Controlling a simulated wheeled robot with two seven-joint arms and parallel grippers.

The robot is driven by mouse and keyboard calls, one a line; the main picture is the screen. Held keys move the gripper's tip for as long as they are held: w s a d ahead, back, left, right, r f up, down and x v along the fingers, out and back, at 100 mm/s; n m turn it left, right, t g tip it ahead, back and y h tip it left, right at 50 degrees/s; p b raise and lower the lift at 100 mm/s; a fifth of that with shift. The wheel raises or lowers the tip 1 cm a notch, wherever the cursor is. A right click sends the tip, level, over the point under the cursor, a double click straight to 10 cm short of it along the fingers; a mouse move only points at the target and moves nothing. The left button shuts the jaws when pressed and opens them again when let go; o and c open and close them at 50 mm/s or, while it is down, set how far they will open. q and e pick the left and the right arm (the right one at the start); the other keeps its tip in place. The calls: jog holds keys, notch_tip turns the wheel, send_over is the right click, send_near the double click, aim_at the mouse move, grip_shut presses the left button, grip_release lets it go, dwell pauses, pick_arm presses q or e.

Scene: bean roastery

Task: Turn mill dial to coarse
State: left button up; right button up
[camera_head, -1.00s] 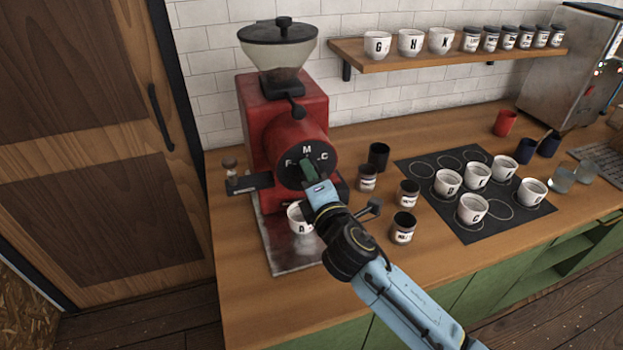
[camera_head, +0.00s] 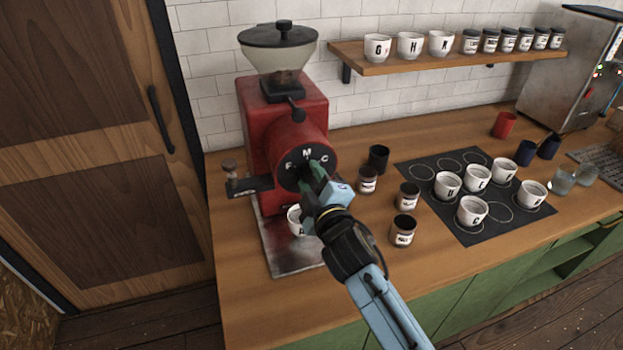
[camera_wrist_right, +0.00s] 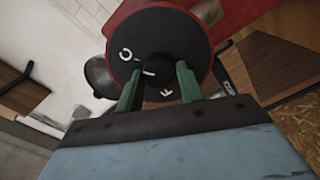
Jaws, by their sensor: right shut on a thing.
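The mill (camera_head: 268,125) is red, with a clear hopper and a round black dial face (camera_head: 290,172) marked F, M and C in white. My right gripper (camera_head: 314,168) is at the front of the dial, its green fingers shut on the dial's dark knob (camera_wrist_right: 160,68). The right wrist view shows a finger on each side of the knob (camera_wrist_right: 158,85), and the dial face tilted in the picture. My left gripper is in neither view.
A white cup (camera_head: 295,220) stands under the mill on a metal tray (camera_head: 290,262), partly behind my arm. Several dark-lidded jars (camera_head: 403,231) stand close to the right. A black mat (camera_head: 497,222) with lettered white cups lies farther right.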

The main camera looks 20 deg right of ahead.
jog(key=shift+m, duration=0.3)
jog(key=o, duration=1)
jog(key=s+b, duration=0.1)
jog(key=s, duration=1.2)
jog(key=shift+s+d+b, duration=0.2)
jog(key=shift+b, duration=0.15)
jog(key=shift+d+f, duration=0.1)
